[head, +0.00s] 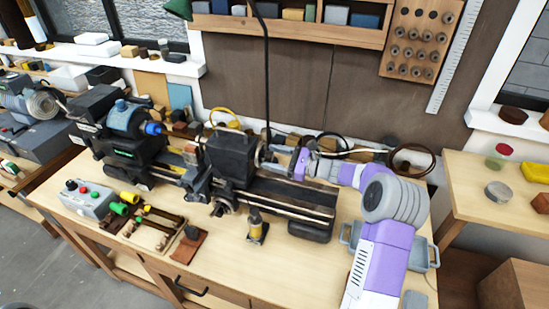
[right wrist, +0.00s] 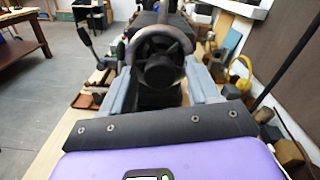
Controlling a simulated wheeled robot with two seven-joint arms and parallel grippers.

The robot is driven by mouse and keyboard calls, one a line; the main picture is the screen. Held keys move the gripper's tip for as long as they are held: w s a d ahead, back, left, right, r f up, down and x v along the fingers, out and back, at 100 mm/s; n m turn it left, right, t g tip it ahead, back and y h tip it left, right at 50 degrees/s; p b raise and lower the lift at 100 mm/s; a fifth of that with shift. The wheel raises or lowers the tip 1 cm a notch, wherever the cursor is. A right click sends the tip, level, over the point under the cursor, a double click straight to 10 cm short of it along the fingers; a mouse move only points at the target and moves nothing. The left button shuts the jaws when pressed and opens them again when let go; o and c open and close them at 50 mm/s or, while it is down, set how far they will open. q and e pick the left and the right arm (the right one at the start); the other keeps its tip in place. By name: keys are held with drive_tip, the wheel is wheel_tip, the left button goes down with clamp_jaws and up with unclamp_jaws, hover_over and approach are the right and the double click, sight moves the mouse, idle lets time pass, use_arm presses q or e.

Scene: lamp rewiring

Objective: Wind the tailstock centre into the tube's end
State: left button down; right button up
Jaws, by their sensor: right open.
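In the right wrist view the tailstock's round dark handwheel (right wrist: 160,58) faces me, with a hub and spokes. My right gripper (right wrist: 160,82) is open, its two grey fingers on either side of the handwheel; I cannot tell whether they touch it. In the head view this gripper (head: 291,161) is at the wheel's right side. The tube and the centre's tip cannot be made out. My left gripper is not in view.
A black lamp stem (head: 266,75) rises behind the lathe. A blue-grey tray (head: 424,250) lies at the right, partly behind my right arm.

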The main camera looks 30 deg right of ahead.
drive_tip(key=v, duration=0.7)
drive_tip(key=shift+s+d, duration=0.15)
drive_tip(key=shift+s, duration=0.1)
drive_tip(key=shift+r, duration=0.1)
